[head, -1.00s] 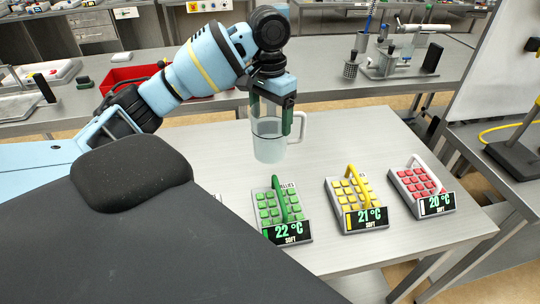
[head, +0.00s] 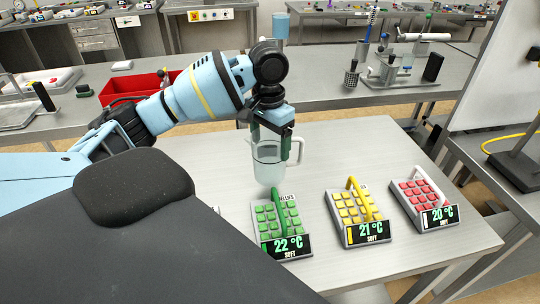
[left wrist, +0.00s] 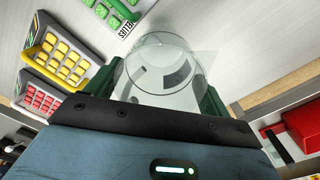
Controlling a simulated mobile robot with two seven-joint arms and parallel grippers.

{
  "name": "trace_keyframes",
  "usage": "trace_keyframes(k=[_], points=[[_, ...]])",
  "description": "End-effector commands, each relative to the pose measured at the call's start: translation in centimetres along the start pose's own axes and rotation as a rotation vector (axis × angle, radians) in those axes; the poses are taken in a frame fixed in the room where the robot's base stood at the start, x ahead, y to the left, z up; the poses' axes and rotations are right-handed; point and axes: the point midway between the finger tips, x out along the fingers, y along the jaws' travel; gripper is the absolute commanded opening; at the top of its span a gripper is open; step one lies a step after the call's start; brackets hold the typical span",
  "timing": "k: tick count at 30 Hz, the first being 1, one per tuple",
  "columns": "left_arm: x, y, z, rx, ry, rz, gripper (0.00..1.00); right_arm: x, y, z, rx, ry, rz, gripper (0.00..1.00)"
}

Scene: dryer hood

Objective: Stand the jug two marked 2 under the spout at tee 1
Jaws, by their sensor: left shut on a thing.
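A clear, pale jug (head: 268,174) with a white handle on its right hangs upright in my left gripper (head: 271,148), over the near steel table. The fingers are shut on its upper part. In the left wrist view the jug (left wrist: 160,85) is seen from above, between the fingers (left wrist: 165,100). No mark 2 is legible on it. I cannot tell whether its base touches the table. An apparatus with a white horizontal piece (head: 423,37) and a metal base stands on the back bench; I cannot tell a spout or tee 1 there. My right gripper is not in view.
Green (head: 280,222), yellow (head: 352,206) and red (head: 420,193) button trays with temperature displays stand along the near table (head: 360,140), the green one just in front of the jug. A red bin (head: 137,88) sits on the back bench. The table right of the jug is clear.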

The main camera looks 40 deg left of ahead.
Motion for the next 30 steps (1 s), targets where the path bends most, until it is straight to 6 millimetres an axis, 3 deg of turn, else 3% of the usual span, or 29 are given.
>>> trace_keyframes(k=[9, 23, 24, 27, 30], points=[[4.4, -0.1, 0.1, -0.001, -0.003, -0.001, 0.56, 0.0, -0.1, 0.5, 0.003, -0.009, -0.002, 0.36], [5.0, -0.1, 0.1, 0.0, 0.0, -0.001, 0.56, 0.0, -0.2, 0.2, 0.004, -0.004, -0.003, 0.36], [5.0, -0.1, 0.0, 0.0, 0.0, -0.001, 0.85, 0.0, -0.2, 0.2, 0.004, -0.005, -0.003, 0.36], [5.0, -0.1, 0.0, 0.0, 0.0, -0.001, 0.98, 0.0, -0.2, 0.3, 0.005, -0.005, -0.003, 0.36], [5.0, -0.1, 0.0, 0.0, -0.001, -0.001, 1.0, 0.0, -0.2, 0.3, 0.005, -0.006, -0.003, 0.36]])
